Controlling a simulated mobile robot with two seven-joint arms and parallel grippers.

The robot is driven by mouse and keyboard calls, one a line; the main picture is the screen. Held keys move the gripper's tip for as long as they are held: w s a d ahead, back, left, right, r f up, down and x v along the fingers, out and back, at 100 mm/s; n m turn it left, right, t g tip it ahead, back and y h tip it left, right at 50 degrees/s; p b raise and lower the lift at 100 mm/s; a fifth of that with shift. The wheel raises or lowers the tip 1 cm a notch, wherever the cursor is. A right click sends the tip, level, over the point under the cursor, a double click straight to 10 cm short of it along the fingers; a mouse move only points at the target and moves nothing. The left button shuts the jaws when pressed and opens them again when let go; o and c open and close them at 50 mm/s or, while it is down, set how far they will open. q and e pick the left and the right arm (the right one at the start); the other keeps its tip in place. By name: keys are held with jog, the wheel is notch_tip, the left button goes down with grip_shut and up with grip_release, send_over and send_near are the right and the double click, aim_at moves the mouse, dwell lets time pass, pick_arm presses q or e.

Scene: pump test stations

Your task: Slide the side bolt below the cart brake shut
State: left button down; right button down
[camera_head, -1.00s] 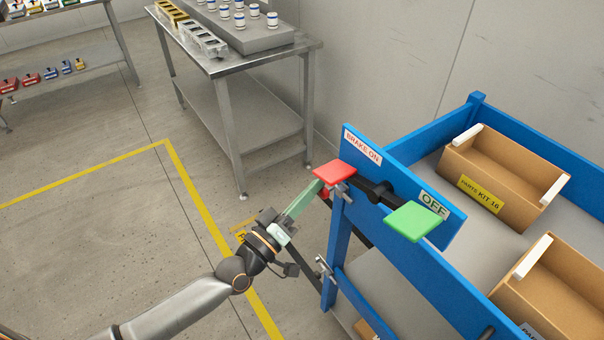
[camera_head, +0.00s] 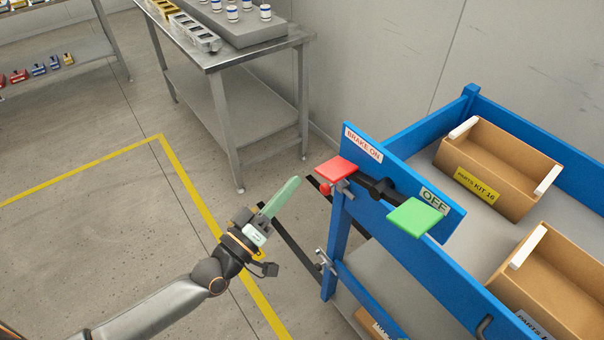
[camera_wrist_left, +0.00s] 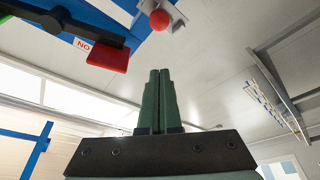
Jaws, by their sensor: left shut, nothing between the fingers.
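The cart brake is a black bar (camera_head: 378,190) with a red pedal (camera_head: 336,169) and a green pedal (camera_head: 412,219) on the blue cart's end panel. Just below the red pedal is a grey bolt fitting (camera_head: 344,188) with a red ball knob (camera_head: 325,188). In the left wrist view the knob (camera_wrist_left: 160,19) and its grey bracket (camera_wrist_left: 182,17) show above the fingertips. I cannot tell how far the bolt is slid. My left gripper (camera_head: 294,183) is shut and empty, its green fingers left of the knob with a gap. My right gripper is not in view.
A second silver fitting (camera_head: 325,262) sits lower on the cart's blue post (camera_head: 338,240). Cardboard bins (camera_head: 505,175) stand on the cart. A steel table (camera_head: 230,62) is behind. The floor left of the cart (camera_head: 90,235) is clear.

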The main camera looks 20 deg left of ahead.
pick_arm(q)
jog(key=v, duration=0.5)
dwell(0.4)
jog(key=shift+d, duration=0.1)
jog(key=s+f+m+g+y+p, duration=0.6)
jog(key=s+f+g+p, duration=0.2)
jog(key=s+f, duration=0.4)
notch_tip(320, 180, down, 4)
jog(key=shift+s+a+r+m+g, duration=0.1)
jog(key=shift+s+a+m+g, duration=0.2)
jog(key=shift+g, duration=0.6)
